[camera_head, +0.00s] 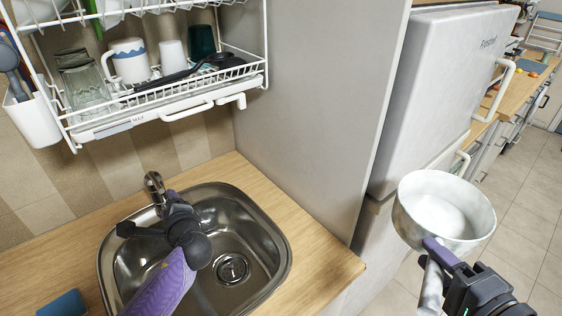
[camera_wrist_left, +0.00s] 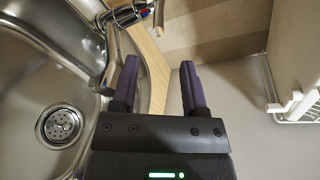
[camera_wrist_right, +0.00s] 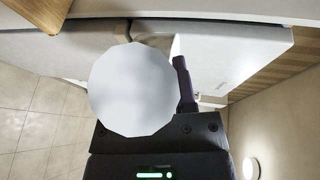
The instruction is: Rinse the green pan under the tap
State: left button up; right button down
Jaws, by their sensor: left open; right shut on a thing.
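The pan (camera_head: 440,215) looks white-grey, not green, and is held up at the right of the head view, clear of the counter and away from the sink. My right gripper (camera_head: 437,250) is shut on its handle. In the right wrist view a pale round shape (camera_wrist_right: 132,90), seemingly part of the pan, hides one finger. The metal tap (camera_head: 154,185) stands at the sink's back edge; no water shows. My left gripper (camera_head: 172,205) is over the sink, close to the tap. In the left wrist view its fingers (camera_wrist_left: 158,65) are apart and empty, with the tap (camera_wrist_left: 128,14) beyond them.
The steel sink (camera_head: 240,205) is empty, with a drain in its floor. A dish rack (camera_head: 200,95) with cups and glasses hangs above. A blue sponge (camera_head: 63,305) lies front left.

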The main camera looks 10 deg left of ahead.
aim_at(158, 185)
pick_arm(q)
jog(key=b+x, duration=0.1)
jog(key=x, duration=0.2)
jog(key=b+x, duration=0.2)
jog(key=x, duration=0.1)
jog(key=b+x, duration=0.1)
jog(key=x, duration=0.2)
jog(key=shift+w+a+f, duration=0.1)
jog(key=shift+a+f, duration=0.15)
jog(key=shift+f, duration=0.1)
jog(key=shift+w+a+r+b, duration=0.1)
jog(key=shift+w+a+b, duration=0.25)
jog(key=shift+w+a, duration=0.1)
jog(key=shift+s, duration=0.1)
grip_shut()
